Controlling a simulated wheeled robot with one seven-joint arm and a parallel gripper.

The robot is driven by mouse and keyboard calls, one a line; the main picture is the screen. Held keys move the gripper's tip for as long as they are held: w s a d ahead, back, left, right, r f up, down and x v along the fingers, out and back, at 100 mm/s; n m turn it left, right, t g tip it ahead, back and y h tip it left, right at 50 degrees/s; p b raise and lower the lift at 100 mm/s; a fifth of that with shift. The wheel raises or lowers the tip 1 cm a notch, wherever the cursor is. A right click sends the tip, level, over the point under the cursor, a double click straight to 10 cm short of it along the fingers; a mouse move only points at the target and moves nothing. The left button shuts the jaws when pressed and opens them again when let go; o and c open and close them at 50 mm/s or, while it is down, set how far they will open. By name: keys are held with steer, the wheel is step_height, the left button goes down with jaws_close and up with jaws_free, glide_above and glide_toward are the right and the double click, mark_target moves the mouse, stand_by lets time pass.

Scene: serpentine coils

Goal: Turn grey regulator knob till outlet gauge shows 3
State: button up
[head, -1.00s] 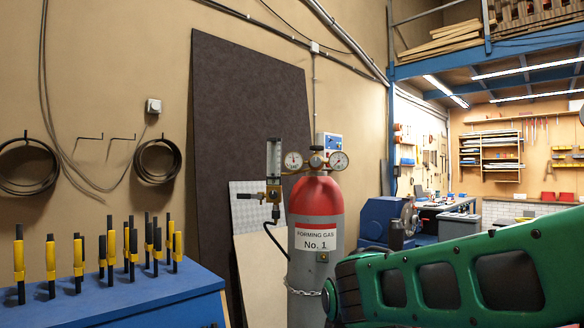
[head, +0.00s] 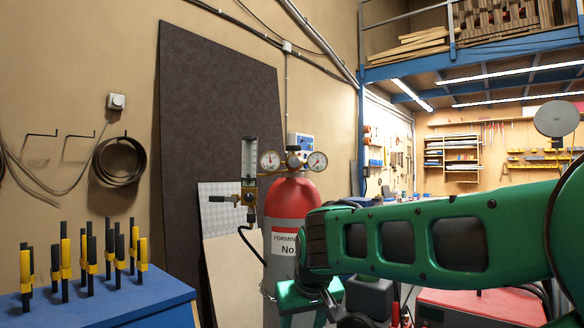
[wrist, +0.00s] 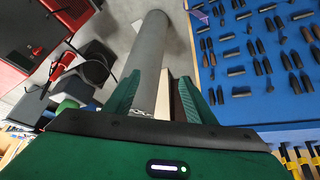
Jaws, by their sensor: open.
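The gas cylinder (head: 290,198) stands against the wall in the head view, red on top and grey below. Its regulator (head: 293,162) has two round gauges, a left one (head: 270,160) and a right one (head: 317,161). Their readings are too small to make out, and I cannot clearly pick out the grey knob. My gripper (wrist: 160,82) is open in the wrist view, with nothing between its green fingers. It points down past a long grey cylinder shape. In the head view my arm covers the cylinder's lower right part, below the regulator.
A blue bench (head: 130,300) with several yellow-and-black clamps is at lower left. A red-topped machine (head: 480,305) is at lower right. The blue tool surface (wrist: 250,85) fills the wrist view's right side.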

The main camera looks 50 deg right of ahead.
steer(key=w+d+r+t+h, duration=0.2)
steer(key=w+d+r, duration=0.25)
steer(key=r, duration=0.35)
steer(key=w+d+r+t+h, duration=0.1)
steer(key=w+d+r+t, duration=0.15)
steer(key=w+r, duration=0.35)
steer(key=t+h, duration=0.4)
steer(key=h, duration=0.2)
glide_toward(294, 163)
steer(key=x, duration=0.9)
steer(key=shift+d, duration=0.15)
steer(key=c, duration=1)
